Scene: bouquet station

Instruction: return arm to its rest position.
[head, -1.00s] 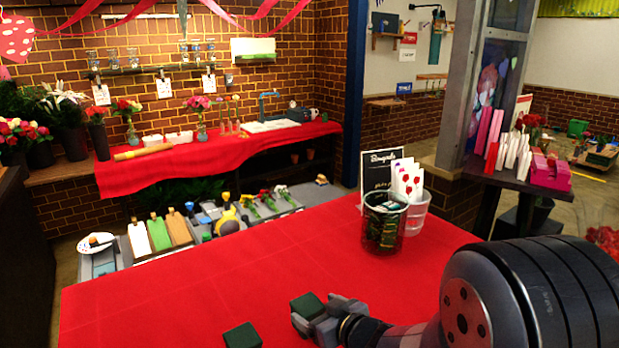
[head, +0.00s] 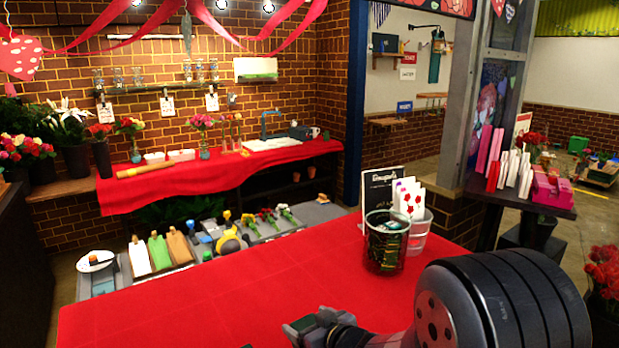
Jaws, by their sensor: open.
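My gripper (head: 303,330) shows at the bottom centre of the head view, low over the red-covered table (head: 200,313). Its jaws are open, and I see nothing held between them. My arm reaches in from the lower right, and its large dark rounded joint fills that corner. The gripper's lower part is cut off by the frame edge. No rest position is marked in view.
A dark mesh cup (head: 386,243) with green packets stands on the table above my arm, beside a clear cup holding cards (head: 410,198). A black sign (head: 380,186) stands behind. The table's left part is clear. A side table (head: 520,196) is at right.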

